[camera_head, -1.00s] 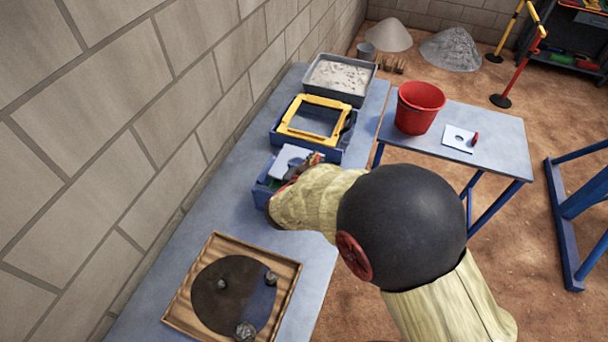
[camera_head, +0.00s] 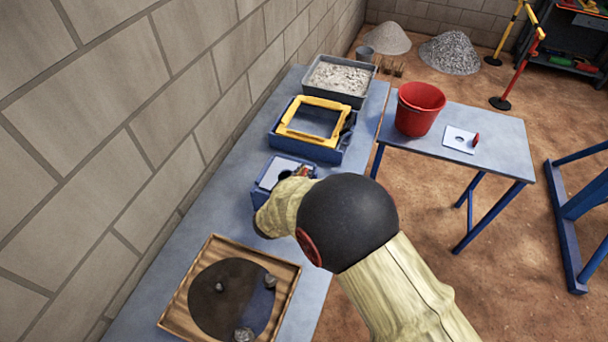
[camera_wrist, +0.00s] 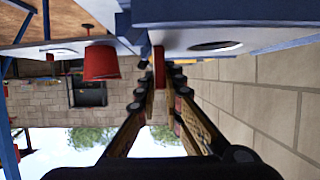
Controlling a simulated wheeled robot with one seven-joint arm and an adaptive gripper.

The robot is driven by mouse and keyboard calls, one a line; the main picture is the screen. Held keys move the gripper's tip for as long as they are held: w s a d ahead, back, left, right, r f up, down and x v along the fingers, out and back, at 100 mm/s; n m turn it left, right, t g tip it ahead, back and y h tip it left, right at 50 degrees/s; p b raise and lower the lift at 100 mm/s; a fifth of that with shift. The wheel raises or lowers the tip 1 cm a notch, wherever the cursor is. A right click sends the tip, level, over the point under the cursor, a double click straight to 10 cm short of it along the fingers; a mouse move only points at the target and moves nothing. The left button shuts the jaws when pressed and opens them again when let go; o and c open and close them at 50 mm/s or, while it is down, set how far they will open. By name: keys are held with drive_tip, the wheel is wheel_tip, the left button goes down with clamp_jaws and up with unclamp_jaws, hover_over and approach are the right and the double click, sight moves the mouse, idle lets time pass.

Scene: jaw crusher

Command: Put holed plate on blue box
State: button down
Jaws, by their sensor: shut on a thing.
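The pale holed plate (camera_head: 270,174) is at the top of the small blue box (camera_head: 262,196) on the long table, its dark hole partly showing. I cannot tell whether it rests fully on the rim. In the wrist view the plate (camera_wrist: 255,42) lies close against the blue box (camera_wrist: 230,10), with its oval hole visible. My gripper (camera_wrist: 160,78) is shut on the plate's red handle (camera_wrist: 159,62). In the head view my gripper (camera_head: 303,173) is at the plate's right side, and my arm hides part of the box.
A blue tray with a yellow frame (camera_head: 288,132) and a grey tray of sand (camera_head: 312,92) stand behind. A wooden tray with stones (camera_head: 181,312) is in front. A side table (camera_head: 500,155) holds a red bucket (camera_head: 402,120) and another holed plate (camera_head: 454,145). The wall (camera_head: 150,110) is close on the left.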

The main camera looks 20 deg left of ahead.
drive_tip(key=c, duration=2.4)
unclamp_jaws()
drive_tip(key=shift+f, duration=0.15)
drive_tip(key=o, duration=0.4)
drive_tip(key=shift+o, duration=0.4)
drive_tip(key=shift+s+r, duration=0.15)
drive_tip(key=shift+r, duration=0.05)
drive_tip(key=p+v, duration=0.2)
drive_tip(key=v, duration=0.9)
drive_tip(key=shift+s, duration=0.35)
drive_tip(key=shift+r, duration=0.1)
